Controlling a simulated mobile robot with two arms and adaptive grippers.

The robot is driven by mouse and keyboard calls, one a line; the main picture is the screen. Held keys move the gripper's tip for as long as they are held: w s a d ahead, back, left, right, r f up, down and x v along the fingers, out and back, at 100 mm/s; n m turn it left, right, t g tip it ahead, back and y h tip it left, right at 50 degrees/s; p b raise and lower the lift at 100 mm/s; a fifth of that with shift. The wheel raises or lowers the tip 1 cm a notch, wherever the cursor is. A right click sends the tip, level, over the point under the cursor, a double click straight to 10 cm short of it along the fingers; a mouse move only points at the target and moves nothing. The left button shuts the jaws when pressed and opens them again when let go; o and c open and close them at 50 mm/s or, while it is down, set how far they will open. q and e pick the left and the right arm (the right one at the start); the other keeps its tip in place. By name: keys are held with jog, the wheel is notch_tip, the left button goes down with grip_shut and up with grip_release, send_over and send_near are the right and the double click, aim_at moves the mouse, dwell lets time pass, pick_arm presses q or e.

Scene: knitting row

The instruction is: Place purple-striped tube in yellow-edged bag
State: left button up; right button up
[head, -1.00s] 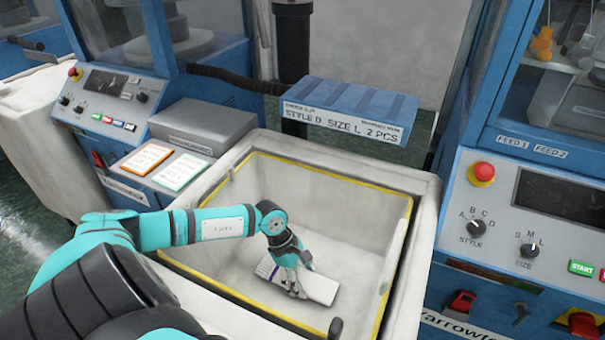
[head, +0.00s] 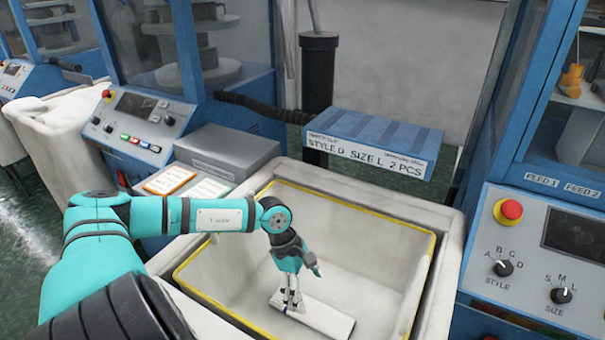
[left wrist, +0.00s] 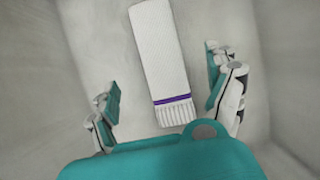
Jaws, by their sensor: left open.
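The purple-striped tube (left wrist: 165,60) is white and ribbed, with a purple band near its fringed end in the left wrist view. It lies flat on the floor of the yellow-edged bag, and it also shows in the head view (head: 325,318). The bag (head: 425,268) is a pale, open bin with a yellow rim. My left gripper (left wrist: 165,95) is open, with its fingers apart on either side of the tube's striped end. In the head view the left gripper (head: 292,302) is inside the bag, just over the tube. My right gripper is not in view.
A blue box labelled STYLE D SIZE L 2 PCS (head: 375,140) overhangs the bag's back side. Machine control panels stand at left (head: 140,120) and right (head: 535,260). Two cards (head: 170,180) lie by a grey box (head: 225,150). The bag's back half is empty.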

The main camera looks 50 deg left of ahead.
pick_arm(q)
jog(key=shift+v, duration=1.7)
jog(key=shift+r, duration=0.1)
